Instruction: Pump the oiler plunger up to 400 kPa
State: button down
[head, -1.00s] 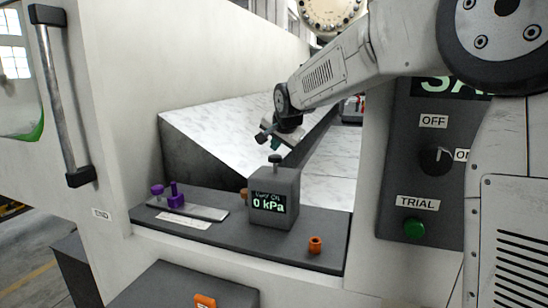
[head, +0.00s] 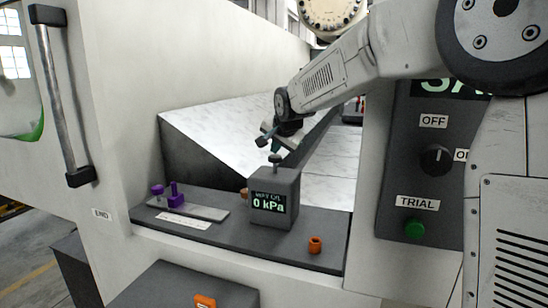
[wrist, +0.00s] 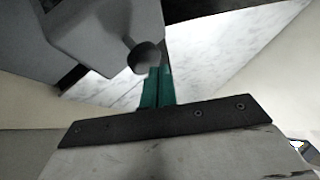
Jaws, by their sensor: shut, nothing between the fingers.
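The oiler (head: 284,184) is a grey box on the dark shelf, with a small display reading 0 kPa. Its plunger (head: 275,159) stands up from the top with a dark round knob. In the wrist view the plunger knob (wrist: 145,56) is just beyond the fingertips and partly overlaps them in the picture. My gripper (head: 276,148) is shut and empty, pointing down right at the knob. Its green fingers also show side by side in the wrist view (wrist: 157,88). I cannot tell whether the fingertips touch the knob.
Purple parts (head: 174,197) on a metal plate stand left on the shelf (head: 320,222). An orange ring (head: 315,244) lies at its front right. A panel at right has a knob (head: 436,160) and a green button (head: 414,229). A sloped light surface lies behind.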

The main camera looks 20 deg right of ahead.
aim_at(276, 157)
jog(key=shift+f, duration=1.15)
dwell(0.8)
jog(key=shift+r, duration=1.55)
jog(key=shift+r, duration=2.5)
notch_tip(276, 157, up, 4)
jog(key=shift+f, duration=0.1)
dwell(0.4)
jog(key=shift+f, duration=0.1)
